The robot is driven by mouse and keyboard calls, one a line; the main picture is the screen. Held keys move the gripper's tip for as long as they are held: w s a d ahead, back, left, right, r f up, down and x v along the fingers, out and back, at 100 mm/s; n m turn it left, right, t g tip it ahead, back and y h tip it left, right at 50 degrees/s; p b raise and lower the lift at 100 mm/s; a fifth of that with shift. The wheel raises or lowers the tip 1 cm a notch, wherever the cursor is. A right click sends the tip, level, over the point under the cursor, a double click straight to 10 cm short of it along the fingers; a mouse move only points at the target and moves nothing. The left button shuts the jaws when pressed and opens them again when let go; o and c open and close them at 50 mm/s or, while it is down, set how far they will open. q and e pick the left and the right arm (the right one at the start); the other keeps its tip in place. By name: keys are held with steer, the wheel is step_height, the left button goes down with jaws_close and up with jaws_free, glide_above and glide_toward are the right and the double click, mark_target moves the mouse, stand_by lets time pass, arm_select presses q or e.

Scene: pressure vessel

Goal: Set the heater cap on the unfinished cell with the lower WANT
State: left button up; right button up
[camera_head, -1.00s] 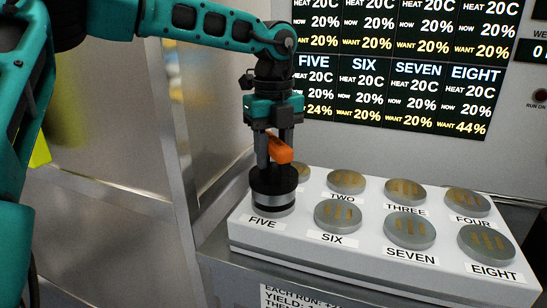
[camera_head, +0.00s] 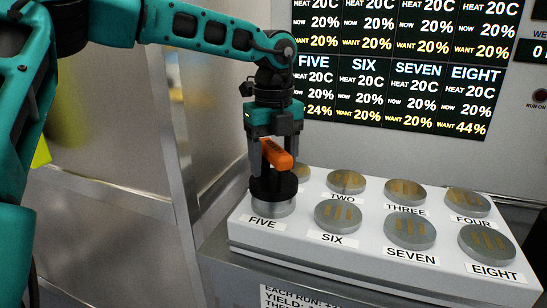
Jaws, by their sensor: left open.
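The heater cap, a black round cap (camera_head: 273,188) with an orange handle (camera_head: 276,154), is at the FIVE position, over the grey metal cell FIVE (camera_head: 272,208). It looks level and seated on that cell, though the exact contact is hard to see. My left gripper (camera_head: 271,165) is open, with its fingers apart on either side of the handle, just above the cap. On the screen (camera_head: 400,75), FIVE reads NOW 20%, WANT 24%, and EIGHT reads NOW 20%, WANT 44%. Cell EIGHT (camera_head: 486,243) is bare at the front right. My right gripper is out of view.
The white block (camera_head: 330,254) also holds bare cells SIX (camera_head: 338,215), SEVEN (camera_head: 409,231), TWO (camera_head: 346,181), THREE (camera_head: 404,191) and FOUR (camera_head: 467,202). The screen wall rises behind it. A metal panel (camera_head: 110,215) stands to the left.

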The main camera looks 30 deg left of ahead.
arm_select(q)
step_height(320, 180, up, 12)
steer(key=shift+r+p, duration=0.15)
steer(key=shift+p, duration=0.4)
stand_by(0.3)
